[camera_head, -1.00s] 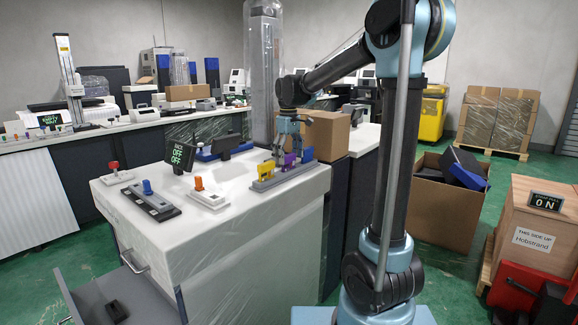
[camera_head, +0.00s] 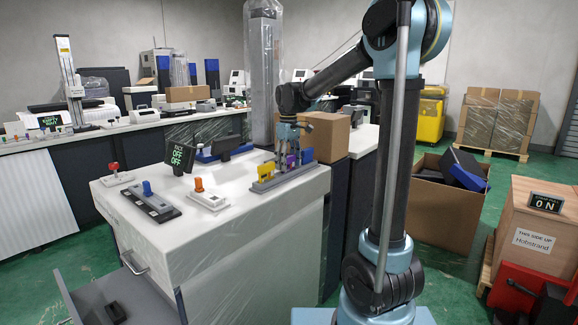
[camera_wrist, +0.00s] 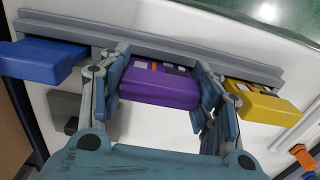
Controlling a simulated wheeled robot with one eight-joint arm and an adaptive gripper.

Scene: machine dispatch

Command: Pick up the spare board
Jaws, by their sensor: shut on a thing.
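A grey slotted rack (camera_head: 286,178) on the near bench holds a yellow board (camera_head: 265,171), a purple board (camera_head: 290,161) and a blue board (camera_head: 307,155) in a row. In the wrist view, the purple board (camera_wrist: 160,87) is in the middle, the blue board (camera_wrist: 42,62) at left and the yellow board (camera_wrist: 262,101) at right. My gripper (camera_wrist: 160,95) is shut on the purple board, a finger on each side. The board is still at the rack (camera_wrist: 150,40). In the head view my gripper (camera_head: 287,156) partly hides it. No label marks the spare board.
On the same bench (camera_head: 235,219) stand a dark display (camera_head: 181,157), a base with a blue handle (camera_head: 151,203), one with an orange handle (camera_head: 207,195), and a red-handled one (camera_head: 116,174). A cardboard box (camera_head: 325,135) stands behind the rack. A drawer (camera_head: 118,296) is open below.

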